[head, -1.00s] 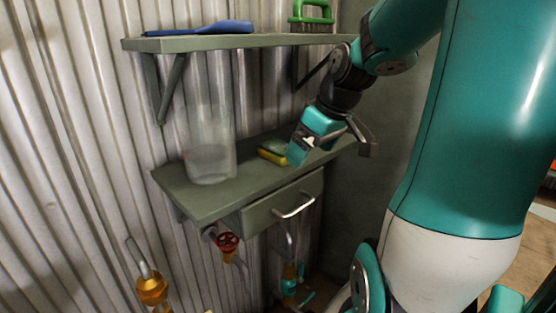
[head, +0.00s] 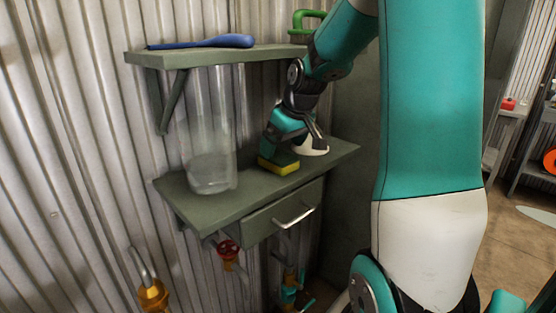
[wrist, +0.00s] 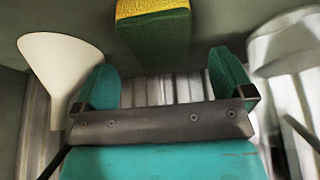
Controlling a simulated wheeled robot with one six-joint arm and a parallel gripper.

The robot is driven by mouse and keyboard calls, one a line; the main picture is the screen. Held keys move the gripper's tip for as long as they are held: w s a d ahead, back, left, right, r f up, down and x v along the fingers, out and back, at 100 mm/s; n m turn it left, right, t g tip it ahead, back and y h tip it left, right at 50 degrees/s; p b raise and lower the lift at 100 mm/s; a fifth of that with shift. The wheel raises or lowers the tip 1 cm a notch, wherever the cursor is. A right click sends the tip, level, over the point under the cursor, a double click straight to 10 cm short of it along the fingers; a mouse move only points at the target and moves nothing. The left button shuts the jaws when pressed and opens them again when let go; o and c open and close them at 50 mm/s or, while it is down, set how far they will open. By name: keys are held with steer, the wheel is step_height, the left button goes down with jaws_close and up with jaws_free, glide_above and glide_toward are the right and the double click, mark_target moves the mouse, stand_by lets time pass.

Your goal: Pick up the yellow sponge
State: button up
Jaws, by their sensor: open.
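The sponge (head: 279,164), yellow with a green layer, lies on the lower shelf (head: 235,200) in the head view. In the wrist view the sponge (wrist: 155,28) is at the top middle, just beyond my fingertips and roughly centred between them sideways. Whether a finger touches the sponge I cannot tell.
A clear container (head: 210,160) stands left of the sponge. A white flared object (head: 313,147) stands close on its right. An upper shelf (head: 225,56) overhead holds a blue tool (head: 205,41) and a green-handled brush (head: 306,22). A drawer (head: 284,217) sits below.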

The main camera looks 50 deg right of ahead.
mark_target(279, 156)
steer(key=x, duration=0.4)
steer(key=shift+s+f, duration=0.1)
steer(key=shift+f, duration=0.2)
steer(key=c, duration=1)
steer(key=shift+r, duration=0.1)
steer(key=shift+r, duration=0.6)
steer(key=s+a+b, duration=0.1)
steer(key=s+b, duration=0.1)
steer(key=s, duration=1.6)
steer(key=shift+r, duration=0.1)
